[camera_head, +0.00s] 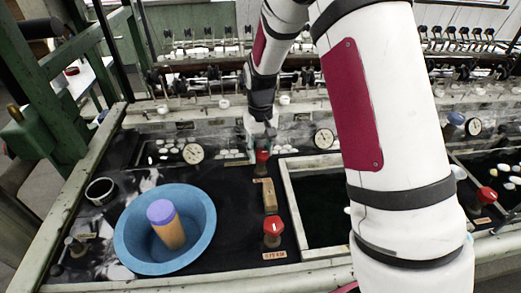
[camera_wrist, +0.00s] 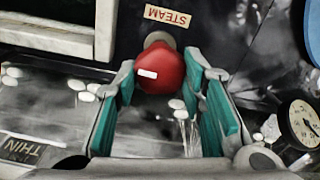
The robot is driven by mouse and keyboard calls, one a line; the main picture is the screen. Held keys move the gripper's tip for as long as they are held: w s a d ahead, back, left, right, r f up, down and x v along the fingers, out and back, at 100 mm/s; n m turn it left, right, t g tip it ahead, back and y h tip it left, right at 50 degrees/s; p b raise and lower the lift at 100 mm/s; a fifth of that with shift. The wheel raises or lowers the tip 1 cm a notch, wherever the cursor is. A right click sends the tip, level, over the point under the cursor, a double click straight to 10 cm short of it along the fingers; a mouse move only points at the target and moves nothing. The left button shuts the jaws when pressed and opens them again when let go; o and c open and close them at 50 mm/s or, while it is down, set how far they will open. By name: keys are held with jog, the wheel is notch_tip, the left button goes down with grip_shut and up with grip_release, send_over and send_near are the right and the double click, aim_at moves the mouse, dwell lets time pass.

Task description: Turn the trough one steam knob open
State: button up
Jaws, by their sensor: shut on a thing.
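The red steam knob (camera_wrist: 166,70) stands on the dark bench panel beside a label reading STEAM (camera_wrist: 167,16). It has a short white mark on its face. In the head view the same red knob (camera_head: 262,156) shows just below my gripper (camera_head: 259,138), at the back of the panel. In the wrist view my gripper (camera_wrist: 163,82) has its green-padded fingers on both sides of the knob, closed on it. The fingertips' contact is partly hidden in the head view.
A second red knob (camera_head: 272,228) stands nearer the front, with a wooden block (camera_head: 270,195) between. A blue basin (camera_head: 140,212) holds a purple-topped cylinder (camera_head: 166,222) at left. Pressure gauges (camera_head: 193,153) line the back. A dark trough (camera_head: 318,205) lies right.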

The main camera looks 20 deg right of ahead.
aim_at(260, 152)
jog(key=o, duration=1.1)
jog(key=shift+o, duration=0.2)
notch_tip(260, 152, up, 12)
